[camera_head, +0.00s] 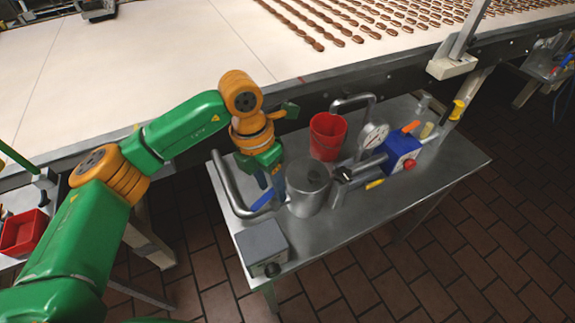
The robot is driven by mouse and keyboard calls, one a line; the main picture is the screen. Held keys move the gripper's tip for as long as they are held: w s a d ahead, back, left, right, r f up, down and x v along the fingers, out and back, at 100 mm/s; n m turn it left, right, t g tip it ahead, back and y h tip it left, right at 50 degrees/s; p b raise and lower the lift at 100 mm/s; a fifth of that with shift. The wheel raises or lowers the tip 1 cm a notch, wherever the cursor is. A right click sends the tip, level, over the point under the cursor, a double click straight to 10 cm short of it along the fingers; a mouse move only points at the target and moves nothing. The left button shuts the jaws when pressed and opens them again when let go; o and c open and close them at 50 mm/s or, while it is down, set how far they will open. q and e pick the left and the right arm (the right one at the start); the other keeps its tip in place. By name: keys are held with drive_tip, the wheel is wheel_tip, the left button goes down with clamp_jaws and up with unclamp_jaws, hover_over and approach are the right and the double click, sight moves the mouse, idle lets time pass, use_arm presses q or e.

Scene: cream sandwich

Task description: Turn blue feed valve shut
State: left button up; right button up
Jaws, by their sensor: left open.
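A small blue lever handle (263,201), which looks like the feed valve's handle, lies by the steel pipe at the left of the metal side table (445,178). It is tilted up to the right. My left gripper (270,186) is open and points down just above and around the lever's upper end. I cannot tell whether its fingers touch the lever. The valve body is partly hidden by my gripper. My right gripper is not in view.
A steel cylinder (308,188) stands close right of my left gripper. A bent steel pipe (226,184) is on its left and a grey box (262,243) in front. A red bucket (326,136), a gauge (374,135) and a blue box (402,151) stand farther right. The conveyor (190,60) runs behind.

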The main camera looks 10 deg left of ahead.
sight(263, 200)
use_arm(q)
drive_tip(key=shift+w+a+r+y, duration=0.25)
drive_tip(key=shift+a+r+y, duration=0.1)
drive_tip(key=shift+a+y, duration=0.15)
drive_tip(key=shift+w+a+r+y, duration=0.25)
drive_tip(key=shift+a+r+y, duration=0.1)
drive_tip(key=shift+a+y, duration=0.15)
drive_tip(key=f, duration=0.2)
drive_tip(key=f+p, duration=0.1)
drive_tip(key=f, duration=0.1)
drive_tip(key=f+p, duration=0.1)
drive_tip(key=f, duration=0.1)
drive_tip(key=shift+w+a+f, duration=0.1)
drive_tip(key=shift+a+f, duration=0.05)
drive_tip(key=shift+a, duration=0.1)
drive_tip(key=shift+f, duration=0.2)
drive_tip(key=shift+d, duration=0.15)
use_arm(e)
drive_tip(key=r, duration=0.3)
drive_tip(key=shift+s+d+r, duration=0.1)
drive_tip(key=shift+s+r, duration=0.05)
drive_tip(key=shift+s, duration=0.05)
use_arm(q)
clamp_jaws()
